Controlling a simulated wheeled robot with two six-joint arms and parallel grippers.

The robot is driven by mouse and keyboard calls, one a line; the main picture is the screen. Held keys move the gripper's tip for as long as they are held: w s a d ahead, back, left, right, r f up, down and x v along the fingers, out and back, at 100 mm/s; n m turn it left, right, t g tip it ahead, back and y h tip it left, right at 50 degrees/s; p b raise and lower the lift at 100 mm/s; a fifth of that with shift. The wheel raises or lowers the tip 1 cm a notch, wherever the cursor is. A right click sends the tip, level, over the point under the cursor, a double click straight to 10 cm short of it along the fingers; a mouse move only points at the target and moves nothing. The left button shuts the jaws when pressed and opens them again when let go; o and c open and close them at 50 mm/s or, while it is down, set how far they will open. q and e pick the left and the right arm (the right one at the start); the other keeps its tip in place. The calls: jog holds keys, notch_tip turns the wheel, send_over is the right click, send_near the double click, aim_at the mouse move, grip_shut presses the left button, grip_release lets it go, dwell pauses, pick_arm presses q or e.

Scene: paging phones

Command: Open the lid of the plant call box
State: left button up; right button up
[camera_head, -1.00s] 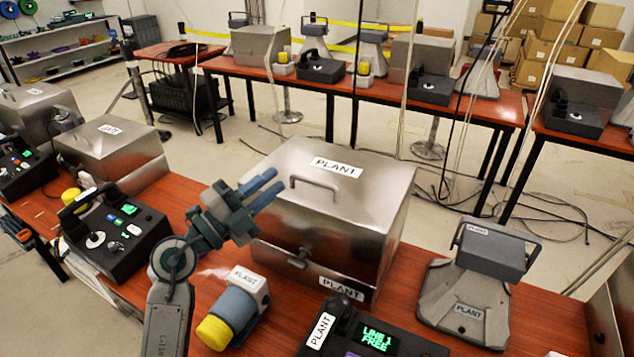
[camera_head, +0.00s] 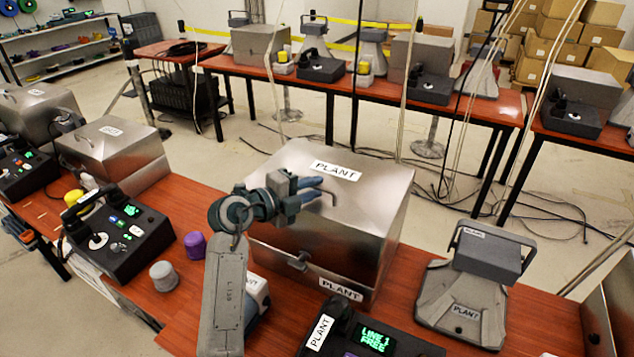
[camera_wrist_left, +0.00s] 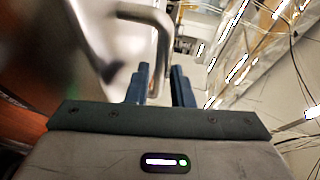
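The plant call box is a brushed-metal box (camera_head: 372,228) with a PLANT label on its lid and another at its front base. Its lid is shut. The lid's handle (camera_head: 331,198) is partly hidden by my left gripper (camera_head: 312,188), whose blue fingers are at the handle. In the left wrist view the bent metal handle (camera_wrist_left: 163,45) shows just ahead of and between the parted fingers (camera_wrist_left: 160,88). A gap shows between them, and I cannot tell whether they touch the handle. My right gripper is not in view.
A PLANT phone console (camera_head: 375,340) reading LINE 1 FREE sits in front of the box. A grey PLANT stand (camera_head: 465,300) is to the right. A purple knob (camera_head: 195,245), a grey knob (camera_head: 163,276) and another console (camera_head: 120,240) are left. Space above the lid looks clear.

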pick_arm(q)
jog(key=shift+x, duration=0.9)
jog(key=shift+c, duration=0.3)
grip_shut()
